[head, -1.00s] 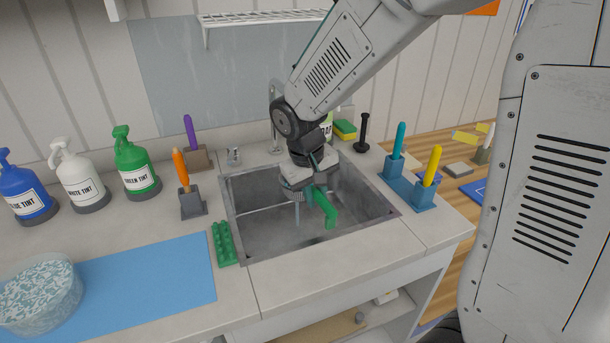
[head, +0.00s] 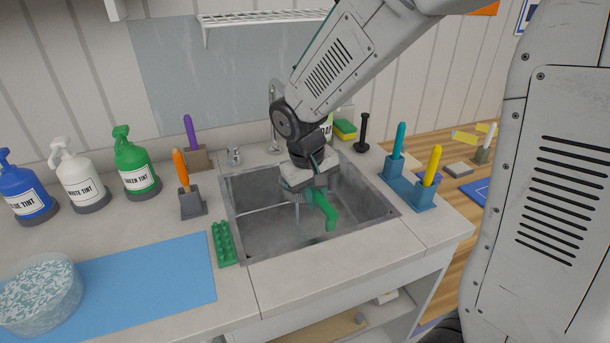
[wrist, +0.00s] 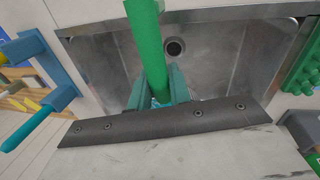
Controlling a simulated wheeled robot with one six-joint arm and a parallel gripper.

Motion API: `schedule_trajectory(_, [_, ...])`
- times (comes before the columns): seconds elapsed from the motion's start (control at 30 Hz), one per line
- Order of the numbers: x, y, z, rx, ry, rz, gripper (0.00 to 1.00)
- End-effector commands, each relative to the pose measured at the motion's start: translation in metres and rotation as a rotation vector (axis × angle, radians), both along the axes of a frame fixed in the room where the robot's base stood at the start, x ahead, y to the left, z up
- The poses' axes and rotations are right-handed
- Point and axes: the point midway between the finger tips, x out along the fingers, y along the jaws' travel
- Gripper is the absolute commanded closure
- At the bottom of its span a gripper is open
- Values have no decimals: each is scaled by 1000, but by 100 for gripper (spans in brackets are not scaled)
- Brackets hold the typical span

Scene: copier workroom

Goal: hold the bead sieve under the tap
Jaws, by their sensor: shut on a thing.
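My gripper (wrist: 157,90) is shut on a green handle (wrist: 147,45), taken to be the bead sieve's. In the head view the green handle (head: 324,208) slants out from under my wrist over the sink (head: 262,243). No sieve bowl can be made out; my wrist and gripper hide what lies beneath them. The tap (head: 274,112) rises at the sink's back edge, partly hidden behind my arm. A thin pale upright streak shows under my wrist; I cannot tell whether it is water. The wrist view shows the drain (wrist: 174,47) in the basin floor beyond the handle.
A green studded block (head: 223,243) lies at the sink's left rim. Holders with orange (head: 181,170) and purple (head: 191,132) tools stand left, teal (head: 399,140) and yellow (head: 432,165) ones right. A bead-filled tub (head: 40,295) stands on a blue mat (head: 150,270).

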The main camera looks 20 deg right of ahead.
Motion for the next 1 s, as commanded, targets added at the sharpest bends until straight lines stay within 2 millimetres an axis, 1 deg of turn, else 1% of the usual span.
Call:
schedule_trajectory(0.43, [-2, 1, 2, 0, -1, 0, 100])
schedule_trajectory(1.0, [-42, 16, 37, 1, -2, 0, 100])
